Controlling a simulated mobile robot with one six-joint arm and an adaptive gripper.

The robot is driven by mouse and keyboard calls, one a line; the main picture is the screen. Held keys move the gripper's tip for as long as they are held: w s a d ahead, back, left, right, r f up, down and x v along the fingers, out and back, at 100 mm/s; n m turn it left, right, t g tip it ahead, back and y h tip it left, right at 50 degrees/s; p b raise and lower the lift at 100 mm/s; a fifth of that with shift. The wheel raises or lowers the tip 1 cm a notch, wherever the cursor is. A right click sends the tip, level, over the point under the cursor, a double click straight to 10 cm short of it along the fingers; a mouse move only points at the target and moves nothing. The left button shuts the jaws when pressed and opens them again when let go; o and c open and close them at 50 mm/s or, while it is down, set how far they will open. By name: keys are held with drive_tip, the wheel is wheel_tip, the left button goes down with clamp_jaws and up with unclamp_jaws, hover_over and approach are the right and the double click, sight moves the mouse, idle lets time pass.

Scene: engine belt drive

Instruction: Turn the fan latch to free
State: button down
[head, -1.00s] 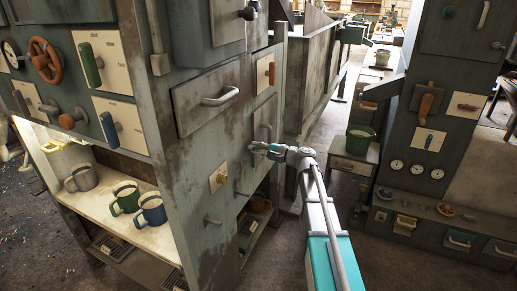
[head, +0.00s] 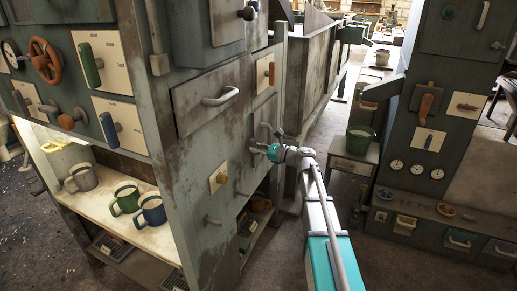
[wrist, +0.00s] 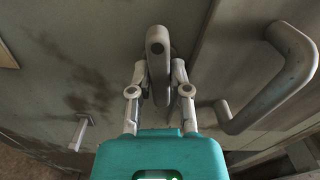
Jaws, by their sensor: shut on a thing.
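A pale grey latch (wrist: 155,42) with a dark round pivot stands on the worn grey panel, at the upper middle of the wrist view. It points nearly straight up and down in that view. My gripper (wrist: 160,82) has one finger on each side of its lower end and is shut on it. In the head view my gripper (head: 257,149) is at the side face of the grey cabinet, and the latch cannot be made out behind it. No label for the latch is readable.
A grey bar handle (wrist: 285,85) stands out close to the right of my gripper. A small peg (wrist: 80,133) sticks out at the left.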

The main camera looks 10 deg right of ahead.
drive_tip(key=shift+a+m, duration=0.25)
drive_tip(key=shift+m, duration=0.85)
drive_tip(key=c, duration=0.6)
unclamp_jaws()
drive_tip(key=shift+d, duration=0.15)
drive_tip(key=v, duration=1.1)
drive_tip(key=shift+s+d, duration=0.2)
drive_tip(key=shift+d, duration=0.1)
